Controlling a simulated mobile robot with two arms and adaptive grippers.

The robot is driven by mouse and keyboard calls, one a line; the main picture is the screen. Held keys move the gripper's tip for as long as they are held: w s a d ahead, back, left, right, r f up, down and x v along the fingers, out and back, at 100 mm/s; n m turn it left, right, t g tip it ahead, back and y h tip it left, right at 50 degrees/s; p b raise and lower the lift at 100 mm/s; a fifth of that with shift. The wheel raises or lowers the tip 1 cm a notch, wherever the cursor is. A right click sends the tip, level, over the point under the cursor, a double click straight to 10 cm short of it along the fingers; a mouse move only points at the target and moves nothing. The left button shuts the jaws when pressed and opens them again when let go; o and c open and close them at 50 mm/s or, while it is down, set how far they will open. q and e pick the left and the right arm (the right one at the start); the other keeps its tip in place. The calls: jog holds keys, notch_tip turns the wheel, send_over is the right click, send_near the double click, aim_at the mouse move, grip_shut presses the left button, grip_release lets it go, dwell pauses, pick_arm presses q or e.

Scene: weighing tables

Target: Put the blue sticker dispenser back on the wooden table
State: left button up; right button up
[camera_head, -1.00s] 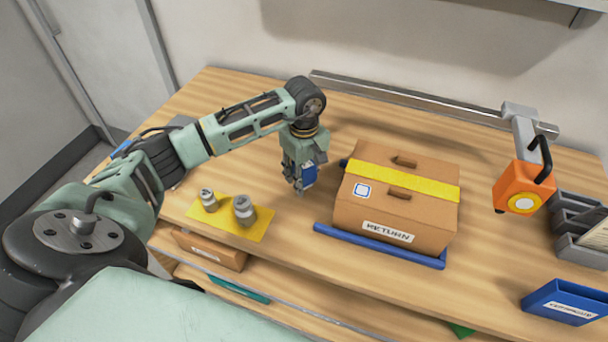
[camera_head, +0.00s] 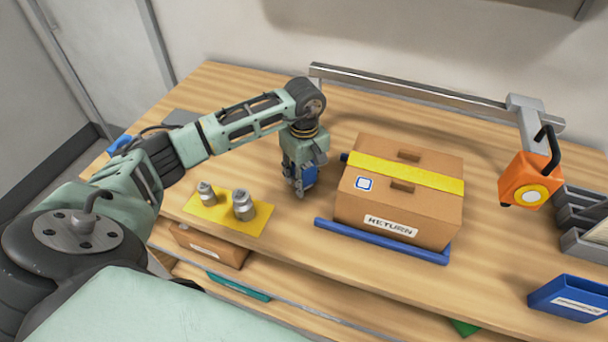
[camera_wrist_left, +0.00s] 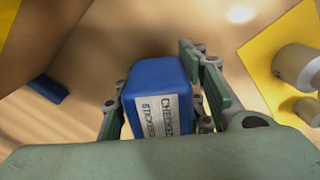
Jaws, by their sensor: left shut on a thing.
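The blue sticker dispenser (camera_head: 309,176) is between the fingers of my left gripper (camera_head: 300,188), which is shut on it. In the left wrist view the dispenser (camera_wrist_left: 160,100) shows its white label, with a finger on each side. The gripper points down at the wooden table (camera_head: 290,235), just left of the cardboard box. I cannot tell whether the dispenser touches the tabletop. My right gripper is not in view.
A cardboard return box (camera_head: 400,195) with yellow tape stands close to the right, with blue rails (camera_head: 380,240) by it. Metal weights (camera_head: 243,205) stand on a yellow mat (camera_head: 222,222) to the left. An orange device (camera_head: 528,180) hangs at right.

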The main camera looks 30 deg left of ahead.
pick_arm(q)
jog(key=o, duration=1.1)
jog(key=shift+r, duration=0.1)
notch_tip(320, 180, up, 12)
jog(key=shift+f, duration=0.15)
